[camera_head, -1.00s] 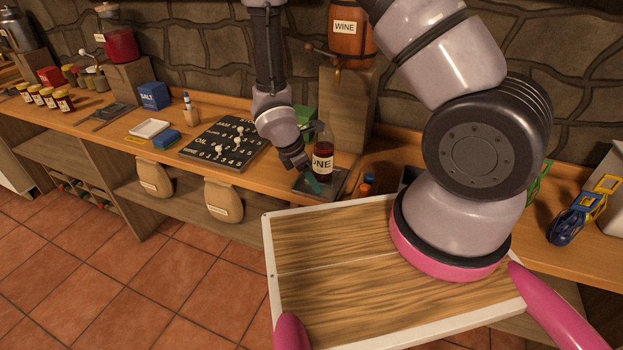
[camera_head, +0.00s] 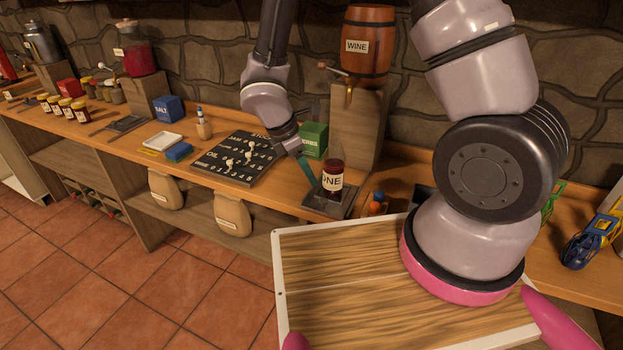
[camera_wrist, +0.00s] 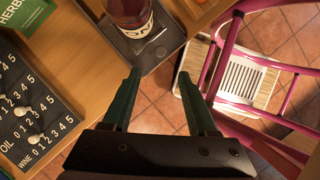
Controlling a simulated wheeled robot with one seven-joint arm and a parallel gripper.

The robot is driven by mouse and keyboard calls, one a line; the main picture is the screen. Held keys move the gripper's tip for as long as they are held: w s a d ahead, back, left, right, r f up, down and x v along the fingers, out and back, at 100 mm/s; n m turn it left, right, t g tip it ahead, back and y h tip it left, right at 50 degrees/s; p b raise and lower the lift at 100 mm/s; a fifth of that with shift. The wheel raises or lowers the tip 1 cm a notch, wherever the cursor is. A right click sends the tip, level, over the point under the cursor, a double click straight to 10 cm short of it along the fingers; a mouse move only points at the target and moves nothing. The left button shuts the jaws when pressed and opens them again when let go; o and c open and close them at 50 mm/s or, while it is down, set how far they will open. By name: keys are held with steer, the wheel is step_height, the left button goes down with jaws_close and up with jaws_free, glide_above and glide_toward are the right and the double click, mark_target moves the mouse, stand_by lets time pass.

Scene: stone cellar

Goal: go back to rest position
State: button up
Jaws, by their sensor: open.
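My gripper (camera_head: 308,176) is at the end of my arm above the wooden counter (camera_head: 285,200), just left of a dark red bottle (camera_head: 332,182). In the wrist view its two green fingers (camera_wrist: 158,77) are spread apart with nothing between them. The bottle (camera_wrist: 130,12) stands upright on a dark flat plate (camera_head: 318,209), beyond the fingertips and apart from them in the wrist view. Its label is partly readable as "ONE". The top of the bottle is cut off in the wrist view.
A black board with numbers and white knobs (camera_head: 238,160) lies left of my gripper. A green herbs box (camera_head: 314,139) and a wine barrel (camera_head: 369,40) on a wooden block (camera_head: 360,125) stand behind. The stone wall closes the back.

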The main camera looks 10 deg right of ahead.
steer(key=shift+r, duration=0.1)
steer(key=d+r+m+y, duration=0.1)
steer(key=d+r+m, duration=0.25)
steer(key=r, duration=0.35)
steer(key=w+d+r+m+t+y, duration=0.1)
steer(key=d+r+m, duration=0.2)
steer(key=r+m, duration=0.25)
steer(key=d+r+m+y, duration=0.1)
steer(key=d+r+m, duration=0.2)
steer(key=r, duration=0.4)
steer(key=s+d+r+m+t+y, duration=0.1)
steer(key=s+d+r+m+t, duration=0.1)
steer(key=s+r+m, duration=0.2)
steer(key=s+d+r+m+t+y, duration=0.2)
steer(key=s+r+m, duration=0.3)
steer(key=r, duration=0.8)
steer(key=d+m+t, duration=0.1)
steer(key=m, duration=0.2)
steer(key=shift+s+d, duration=0.15)
steer(key=shift+d, duration=0.2)
